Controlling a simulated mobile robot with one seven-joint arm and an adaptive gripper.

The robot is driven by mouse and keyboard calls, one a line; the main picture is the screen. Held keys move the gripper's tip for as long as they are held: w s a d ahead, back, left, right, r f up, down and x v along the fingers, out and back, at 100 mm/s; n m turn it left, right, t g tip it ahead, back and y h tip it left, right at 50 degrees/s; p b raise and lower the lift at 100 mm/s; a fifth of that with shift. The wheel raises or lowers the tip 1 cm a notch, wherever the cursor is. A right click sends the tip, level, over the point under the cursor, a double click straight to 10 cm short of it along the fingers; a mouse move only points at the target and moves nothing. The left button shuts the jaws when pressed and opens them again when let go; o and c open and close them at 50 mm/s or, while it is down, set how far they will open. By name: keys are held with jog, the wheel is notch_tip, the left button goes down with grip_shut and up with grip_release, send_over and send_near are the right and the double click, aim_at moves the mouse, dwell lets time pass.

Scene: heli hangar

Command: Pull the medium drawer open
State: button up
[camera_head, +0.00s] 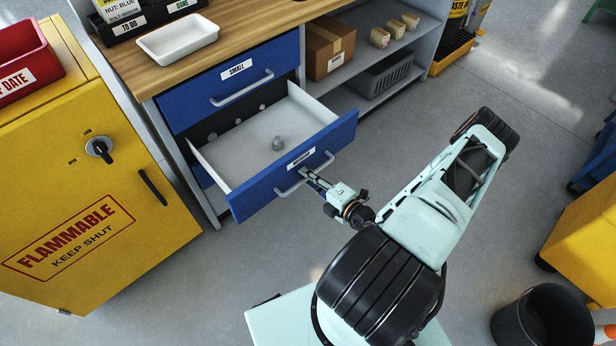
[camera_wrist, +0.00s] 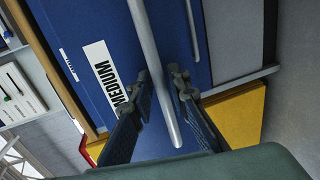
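The medium drawer (camera_head: 262,188), with a blue front and a white inside, is pulled well out of the bench cabinet. A small grey object (camera_head: 278,143) lies inside it. Its MEDIUM label shows in the wrist view (camera_wrist: 105,76). The drawer's grey bar handle (camera_head: 290,189) runs between the two fingers in the wrist view (camera_wrist: 148,40). The exact contact is hard to see.
The small drawer (camera_head: 222,90) above is shut. A yellow flammable cabinet (camera_head: 75,190) stands close on the left. Shelves with a cardboard box (camera_head: 330,47) and a grey crate (camera_head: 388,76) are at right. A black bin (camera_head: 545,320) stands at lower right. Floor between is clear.

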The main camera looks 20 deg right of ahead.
aim_at(300, 152)
jog(key=shift+r, duration=0.5)
jog(key=o, duration=1.7)
jog(key=r, duration=0.8)
jog(key=shift+w+r, duration=0.3)
jog(key=shift+w, duration=0.05)
jog(key=shift+s+r, duration=0.35)
jog(key=shift+r, duration=0.2)
jog(key=c, duration=1.5)
jog(key=shift+f, duration=0.15)
jog(key=shift+c, duration=1)
jog(key=shift+f, duration=0.2)
